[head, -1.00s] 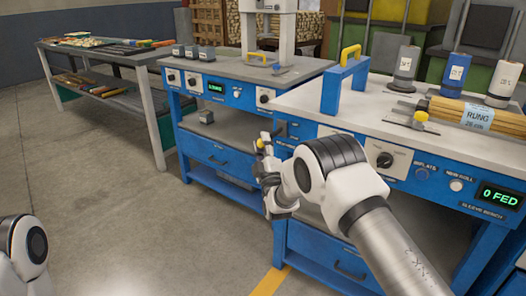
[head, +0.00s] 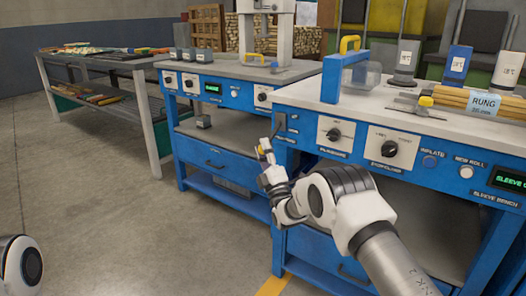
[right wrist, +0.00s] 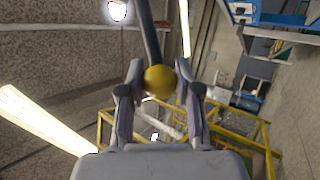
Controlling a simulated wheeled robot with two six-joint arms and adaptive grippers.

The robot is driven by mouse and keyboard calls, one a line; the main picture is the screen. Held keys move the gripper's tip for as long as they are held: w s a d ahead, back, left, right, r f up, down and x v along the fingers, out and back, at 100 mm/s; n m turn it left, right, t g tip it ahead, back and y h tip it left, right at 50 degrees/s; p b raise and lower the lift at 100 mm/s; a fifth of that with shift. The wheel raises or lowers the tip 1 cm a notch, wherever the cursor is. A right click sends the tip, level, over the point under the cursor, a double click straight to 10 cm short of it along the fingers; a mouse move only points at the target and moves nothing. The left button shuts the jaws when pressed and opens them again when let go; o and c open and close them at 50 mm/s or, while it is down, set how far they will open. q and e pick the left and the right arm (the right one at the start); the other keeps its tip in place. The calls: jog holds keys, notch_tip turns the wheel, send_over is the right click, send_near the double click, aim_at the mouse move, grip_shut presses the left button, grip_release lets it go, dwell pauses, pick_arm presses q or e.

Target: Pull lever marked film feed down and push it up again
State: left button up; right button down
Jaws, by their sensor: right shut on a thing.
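The lever is a dark bar with a yellow ball knob (head: 263,146) at the left end of the near blue bench. Its bar slopes down and outward from the bench side. My right gripper (head: 268,158) is shut on the knob. In the right wrist view, the yellow knob (right wrist: 160,80) sits between the two fingers, and the dark lever bar (right wrist: 149,30) runs up from it. The lever's label cannot be read. My left gripper is out of view; only a part of my left arm shows at the lower left.
The sleeve bench (head: 300,94) carries knobs, buttons and a green display (head: 508,181), partly cut off. A clear bulging thing (head: 367,75) is at the blue frame with the yellow handle (head: 350,44). Another blue bench (head: 215,158) stands behind. The floor at left is free.

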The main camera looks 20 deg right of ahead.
jog(key=shift+f, duration=0.15)
jog(key=c, duration=0.8)
grip_release()
jog(key=shift+w+d+f, duration=0.1)
jog(key=v, duration=1.2)
